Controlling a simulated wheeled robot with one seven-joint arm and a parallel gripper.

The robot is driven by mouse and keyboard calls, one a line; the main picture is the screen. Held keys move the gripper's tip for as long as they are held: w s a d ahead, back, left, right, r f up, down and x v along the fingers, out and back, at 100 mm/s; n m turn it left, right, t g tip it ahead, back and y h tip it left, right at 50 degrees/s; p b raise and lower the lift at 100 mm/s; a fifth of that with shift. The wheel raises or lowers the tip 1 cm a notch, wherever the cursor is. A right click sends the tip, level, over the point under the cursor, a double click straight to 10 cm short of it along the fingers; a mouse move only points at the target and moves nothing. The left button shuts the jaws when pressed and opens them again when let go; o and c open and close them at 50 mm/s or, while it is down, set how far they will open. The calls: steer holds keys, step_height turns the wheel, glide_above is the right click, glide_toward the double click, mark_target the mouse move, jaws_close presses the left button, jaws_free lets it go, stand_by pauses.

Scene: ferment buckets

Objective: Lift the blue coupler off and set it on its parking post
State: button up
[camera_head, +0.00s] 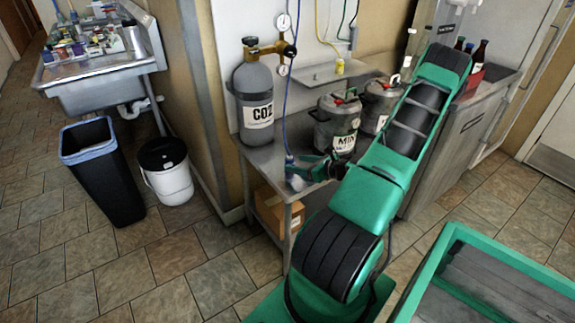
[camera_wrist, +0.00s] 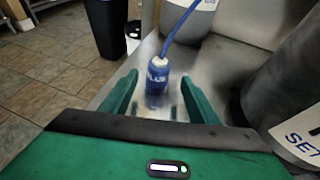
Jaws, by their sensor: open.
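The blue coupler (camera_wrist: 157,84) is a small upright blue cylinder with a pale top and partly legible white lettering. A blue hose rises from its top. It also shows small in the head view (camera_head: 290,160), at the bench's front left. My gripper (camera_wrist: 158,104) is open, with one green finger on each side of the coupler and visible gaps between. In the head view, my gripper (camera_head: 306,171) reaches the coupler from the right. A pale, blurry base is under the coupler; I cannot tell what it is. I cannot make out the parking post with certainty.
A grey CO2 cylinder (camera_head: 254,100) stands behind the coupler on the steel bench (camera_head: 262,157). Metal kegs (camera_head: 336,127) stand to the right, close to my gripper. A wall shelf (camera_head: 322,75) holds a small yellow item (camera_head: 340,66). A black bin (camera_head: 103,175) stands on the floor at left.

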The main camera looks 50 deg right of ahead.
mark_target(289, 163)
steer(key=x, duration=0.4)
steer(key=shift+w+a+f, duration=0.15)
steer(key=shift+w+f, duration=0.1)
steer(key=shift+w, duration=0.1)
steer(key=c, duration=1.3)
steer(key=shift+r, duration=0.15)
steer(key=shift+c, duration=0.2)
